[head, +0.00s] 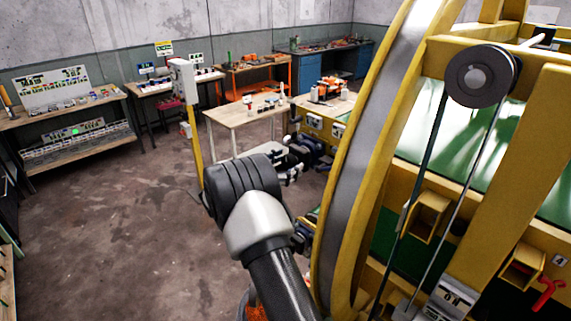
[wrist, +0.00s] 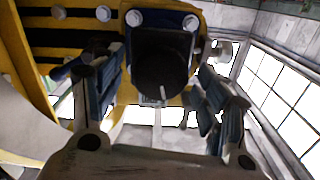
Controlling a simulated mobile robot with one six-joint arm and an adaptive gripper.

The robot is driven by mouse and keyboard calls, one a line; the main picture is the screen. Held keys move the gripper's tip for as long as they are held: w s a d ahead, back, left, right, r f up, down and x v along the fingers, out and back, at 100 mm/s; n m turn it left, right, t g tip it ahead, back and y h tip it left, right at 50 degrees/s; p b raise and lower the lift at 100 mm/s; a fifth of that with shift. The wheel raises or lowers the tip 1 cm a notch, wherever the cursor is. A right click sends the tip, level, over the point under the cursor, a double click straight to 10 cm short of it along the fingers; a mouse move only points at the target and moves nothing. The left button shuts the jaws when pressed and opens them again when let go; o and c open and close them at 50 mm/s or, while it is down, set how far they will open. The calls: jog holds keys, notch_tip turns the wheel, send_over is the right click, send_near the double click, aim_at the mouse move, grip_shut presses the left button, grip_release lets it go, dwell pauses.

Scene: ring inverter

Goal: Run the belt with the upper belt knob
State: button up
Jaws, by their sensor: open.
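A round black knob (wrist: 160,80) with a short white mark near its lower edge shows in the wrist view, mounted on a yellow frame with silver bolts. I cannot tell from its surroundings whether it is the upper belt knob. My open gripper (wrist: 153,96) has one finger on each side of the knob, with gaps visible beside it; contact is not clear. In the head view a dark pulley (head: 482,76) carries a thin belt (head: 463,185) running down along the yellow machine.
The large yellow ring (head: 355,150) rises close to the right of my arm. A red handle (head: 547,294) is at the lower right. A grey box on a yellow post (head: 184,82) and a wooden table (head: 245,110) stand behind. The floor at left is clear.

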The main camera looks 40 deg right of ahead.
jog(key=shift+c, duration=0.3)
jog(key=c, duration=1)
jog(key=shift+b, duration=0.35)
